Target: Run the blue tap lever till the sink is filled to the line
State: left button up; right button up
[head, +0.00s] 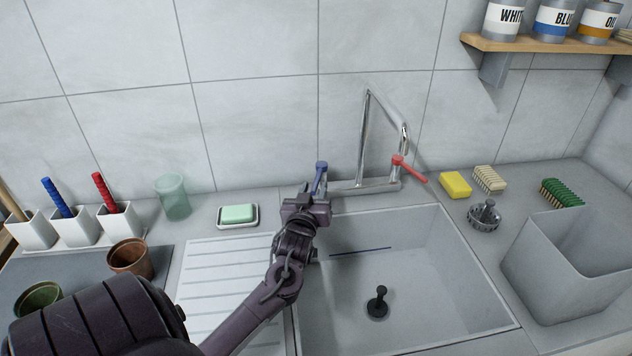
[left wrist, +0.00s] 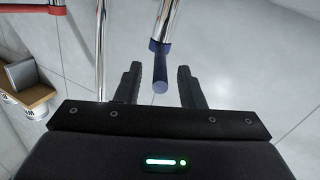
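The blue tap lever (head: 321,172) stands at the left of the chrome tap (head: 364,150), behind the sink (head: 460,262). My left gripper (head: 313,192) is at the lever. In the left wrist view the open fingers (left wrist: 160,88) sit on either side of the blue lever (left wrist: 160,72), with a gap on both sides. The red lever (head: 410,169) is on the tap's right. A dark blue line (head: 360,251) marks the sink's far wall. A black plug (head: 377,303) stands on the sink floor; I see no water. My right gripper is not in view.
A green soap in a dish (head: 238,215) and a ribbed drainer (head: 215,270) lie left of the sink. A yellow sponge (head: 455,185), brushes, a metal strainer (head: 485,215) and a grey bin (head: 560,270) stand right. A shelf with tins (head: 550,42) hangs above.

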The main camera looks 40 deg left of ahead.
aim_at(318, 178)
pick_arm(q)
jog(key=shift+x, duration=1.35)
grip_shut()
